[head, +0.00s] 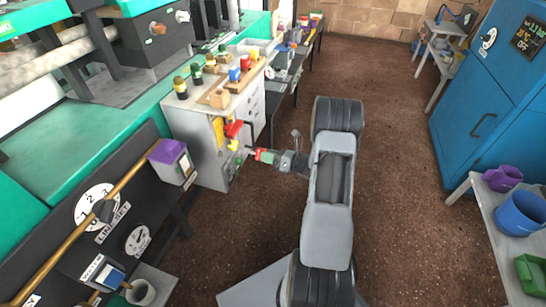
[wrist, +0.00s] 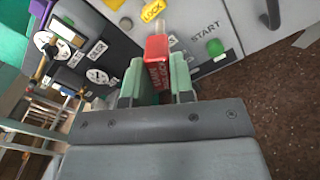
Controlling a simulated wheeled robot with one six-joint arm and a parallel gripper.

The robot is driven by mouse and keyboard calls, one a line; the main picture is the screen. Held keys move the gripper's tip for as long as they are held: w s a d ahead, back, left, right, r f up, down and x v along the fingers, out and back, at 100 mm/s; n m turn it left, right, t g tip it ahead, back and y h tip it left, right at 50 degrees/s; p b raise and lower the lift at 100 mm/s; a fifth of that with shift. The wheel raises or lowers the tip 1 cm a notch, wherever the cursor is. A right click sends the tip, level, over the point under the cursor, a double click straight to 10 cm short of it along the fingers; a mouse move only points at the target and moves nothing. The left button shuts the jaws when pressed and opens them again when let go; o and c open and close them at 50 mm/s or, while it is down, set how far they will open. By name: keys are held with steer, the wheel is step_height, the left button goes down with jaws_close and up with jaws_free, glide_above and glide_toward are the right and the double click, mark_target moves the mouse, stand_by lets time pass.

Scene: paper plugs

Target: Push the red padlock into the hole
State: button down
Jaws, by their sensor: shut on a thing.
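The red padlock (wrist: 156,50) is between the two green fingers of my gripper (wrist: 157,68), with white lettering on its side. Its pale shackle end points away from me, toward the grey panel (wrist: 235,22). I cannot tell whether the padlock touches the panel.
A green START button (wrist: 215,47) is right of the padlock on the panel. A red handle (head: 234,129) sticks out of the cabinet near my gripper. Bottles and blocks stand on the cabinet's wooden top (head: 228,93).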

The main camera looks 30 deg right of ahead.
mark_target(256, 153)
steer(key=shift+x, duration=1.4)
steer(key=shift+p, duration=0.5)
stand_by(0.9)
steer(key=shift+x, duration=2.05)
steer(key=c, duration=0.9)
jaws_free()
steer(key=p+v, duration=0.2)
steer(key=v, duration=1.1)
steer(key=shift+s+d+p, duration=0.25)
steer(key=shift+p, duration=0.1)
